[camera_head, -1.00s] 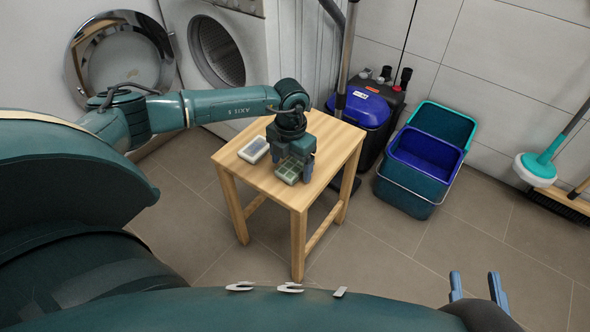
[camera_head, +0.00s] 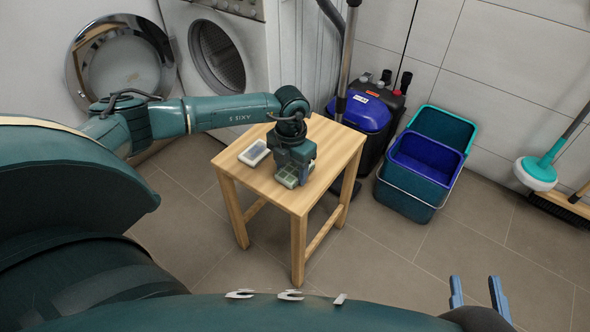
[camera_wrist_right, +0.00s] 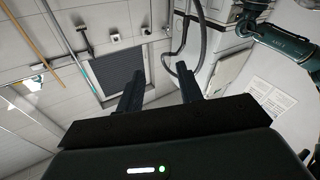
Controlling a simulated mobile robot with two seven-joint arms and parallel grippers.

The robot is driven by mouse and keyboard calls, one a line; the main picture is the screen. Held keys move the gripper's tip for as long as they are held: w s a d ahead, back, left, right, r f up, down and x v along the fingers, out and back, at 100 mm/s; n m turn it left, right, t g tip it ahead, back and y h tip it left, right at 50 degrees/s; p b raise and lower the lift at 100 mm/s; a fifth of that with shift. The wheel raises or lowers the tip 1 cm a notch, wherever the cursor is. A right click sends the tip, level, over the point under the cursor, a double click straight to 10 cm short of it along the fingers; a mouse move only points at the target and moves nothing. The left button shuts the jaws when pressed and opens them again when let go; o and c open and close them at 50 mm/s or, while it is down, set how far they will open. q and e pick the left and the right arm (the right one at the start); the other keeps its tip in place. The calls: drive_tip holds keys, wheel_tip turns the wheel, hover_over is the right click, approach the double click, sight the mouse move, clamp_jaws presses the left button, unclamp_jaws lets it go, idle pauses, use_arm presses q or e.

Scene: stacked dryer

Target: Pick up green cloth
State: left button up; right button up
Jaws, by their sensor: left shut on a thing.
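A green checked cloth (camera_head: 287,180) lies folded at the near part of the wooden stool's top. My left gripper (camera_head: 294,172) is over it, pointing down, with its fingers shut on the cloth. The gripper hides part of the cloth, and I cannot tell whether the cloth is clear of the wood. My right gripper (camera_head: 477,292) is at the bottom right of the head view. Its two fingers stand apart and empty, and they show in the right wrist view too (camera_wrist_right: 160,88).
A wooden stool (camera_head: 335,150) bears a small pale, grey-topped item (camera_head: 254,153) left of my left gripper. Behind are an open front-loading machine (camera_head: 218,50), a blue and black vacuum cleaner (camera_head: 362,112) and green and blue buckets (camera_head: 425,160).

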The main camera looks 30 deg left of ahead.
sight(291, 171)
use_arm(q)
drive_tip(key=shift+r, duration=0.1)
wheel_tip(291, 171, up, 10)
drive_tip(key=p, duration=0.3)
use_arm(e)
drive_tip(key=shift+w+d+m+g+h, duration=0.25)
drive_tip(key=shift+d+m+g+h, duration=0.5)
drive_tip(key=shift+h, duration=0.35)
drive_tip(key=shift+a, duration=0.1)
